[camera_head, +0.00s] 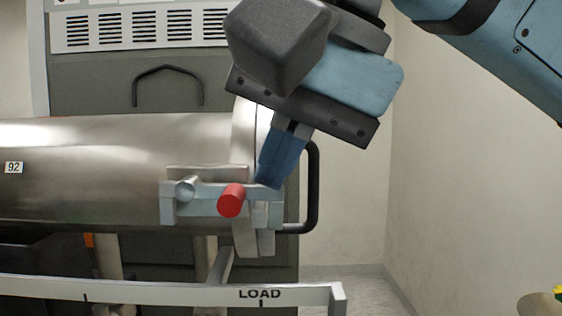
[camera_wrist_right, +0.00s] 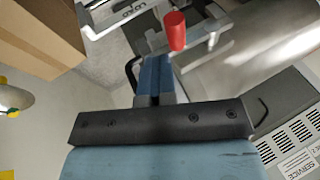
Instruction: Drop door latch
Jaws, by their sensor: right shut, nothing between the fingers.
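The door latch (camera_head: 205,200) is a pale grey bar assembly on the side of a steel cylinder's end. It has a red-tipped handle (camera_head: 231,201) pointing toward the head camera. My right gripper (camera_head: 268,183) has blue fingers that are shut and empty. Its tips are right beside the latch bar, just to the right of the red handle; I cannot tell whether they touch. In the right wrist view the red handle (camera_wrist_right: 175,31) stands just beyond and to the right of the blue fingertips (camera_wrist_right: 156,64). My left gripper is not in view.
The steel cylinder (camera_head: 110,170) lies horizontally, with a black door handle (camera_head: 313,190) at its right end. A white rail marked LOAD (camera_head: 180,292) runs below. A brown box (camera_wrist_right: 45,35) shows in the right wrist view. The wall side at right is open.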

